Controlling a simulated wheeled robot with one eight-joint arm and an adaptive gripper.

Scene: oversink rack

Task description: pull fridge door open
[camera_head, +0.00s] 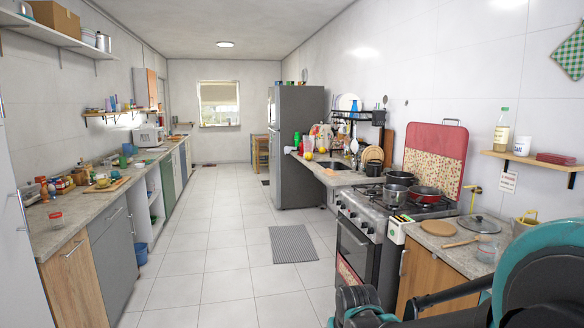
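A tall grey fridge (299,145) stands at the far end of the aisle, against the right-hand wall. Its broad grey side faces me, and its front is turned to the left and seen at a very steep angle. I cannot make out its handle, and the door looks closed. At the left picture edge, close to me, is a pale tall panel (12,265) with an upright metal handle (21,208); I cannot tell what it belongs to. Parts of my arm show at the lower right, but my gripper's fingers are not in view.
The tiled floor (207,262) is clear along the aisle, apart from a grey mat (293,244). A stove (375,230) with pots and a wooden cabinet (432,278) line the right. A cluttered counter (75,212) runs along the left.

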